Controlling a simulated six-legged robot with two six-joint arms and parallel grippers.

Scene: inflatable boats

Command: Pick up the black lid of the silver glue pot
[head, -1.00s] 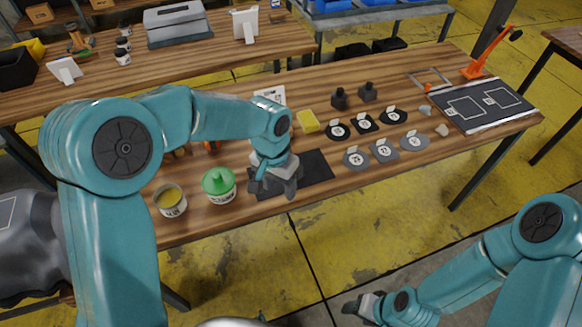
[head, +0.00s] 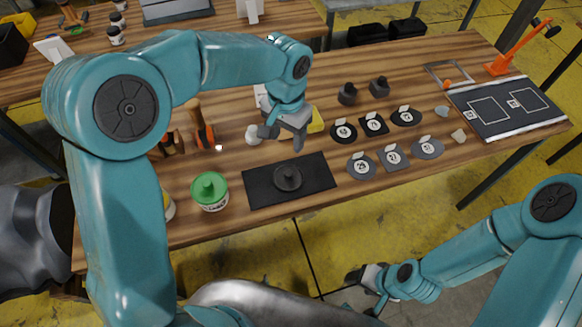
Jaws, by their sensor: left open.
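A dark round lid with a knob (head: 288,178) lies on the black mat (head: 262,190) near the table's front edge. I cannot make out a silver pot; part of the table is hidden behind my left arm. My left gripper (head: 284,140) is open and empty, pointing down, and in the picture it is just above the mat's back edge, beyond the lid. My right gripper (head: 362,277) is low in front of the table, far from the lid; its jaws are too small to read.
A green-lidded can (head: 209,194) stands left of the mat. A yellow sponge (head: 316,121) and a small white object (head: 253,134) are close to my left gripper. Several labelled dark patches (head: 394,156) lie to the right. An orange-handled tool (head: 204,136) is at left.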

